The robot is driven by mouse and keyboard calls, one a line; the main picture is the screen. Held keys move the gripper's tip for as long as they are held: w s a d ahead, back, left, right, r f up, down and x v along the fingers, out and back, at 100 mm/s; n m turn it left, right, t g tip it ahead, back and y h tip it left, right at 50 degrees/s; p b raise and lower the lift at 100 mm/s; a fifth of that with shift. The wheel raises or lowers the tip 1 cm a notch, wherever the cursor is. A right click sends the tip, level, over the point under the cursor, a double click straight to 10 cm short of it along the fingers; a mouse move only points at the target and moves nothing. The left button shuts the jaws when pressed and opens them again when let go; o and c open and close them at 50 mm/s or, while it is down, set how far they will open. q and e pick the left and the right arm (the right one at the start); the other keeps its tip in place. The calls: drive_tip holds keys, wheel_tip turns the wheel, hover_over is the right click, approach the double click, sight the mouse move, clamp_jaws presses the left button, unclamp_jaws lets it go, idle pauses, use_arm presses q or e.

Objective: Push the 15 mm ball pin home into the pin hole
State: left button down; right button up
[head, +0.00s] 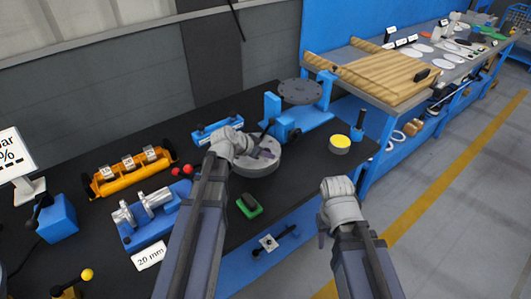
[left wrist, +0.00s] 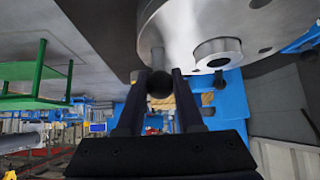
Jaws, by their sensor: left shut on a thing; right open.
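The grey round flanged shell (head: 257,160) sits on the dark bench in the head view. In the left wrist view its silver wall (left wrist: 255,25) fills the top right, with a round hollow boss (left wrist: 218,52). My left gripper (left wrist: 160,92) is shut on the black ball of the ball pin (left wrist: 160,82), close against the shell. A short silver shaft seems to run from the ball toward the shell. I cannot tell how deep it sits. In the head view my left gripper (head: 262,150) is at the shell and hides the pin. My right gripper (head: 321,238) is open and empty beyond the bench's front edge.
A blue stand with a grey disc (head: 300,91) is behind the shell. A yellow-topped cup (head: 340,144) stands right of it.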

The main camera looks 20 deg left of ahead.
use_arm(q)
drive_tip(key=shift+f+b, duration=0.8)
drive_tip(key=shift+f, duration=0.05)
drive_tip(key=shift+r, duration=0.1)
drive_tip(key=shift+r+p, duration=2.3)
drive_tip(key=shift+p, duration=0.15)
drive_tip(key=shift+f+b, duration=2.4)
drive_tip(key=shift+b, duration=0.05)
drive_tip(key=shift+c, duration=2.3)
unclamp_jaws()
drive_tip(key=shift+r, duration=0.1)
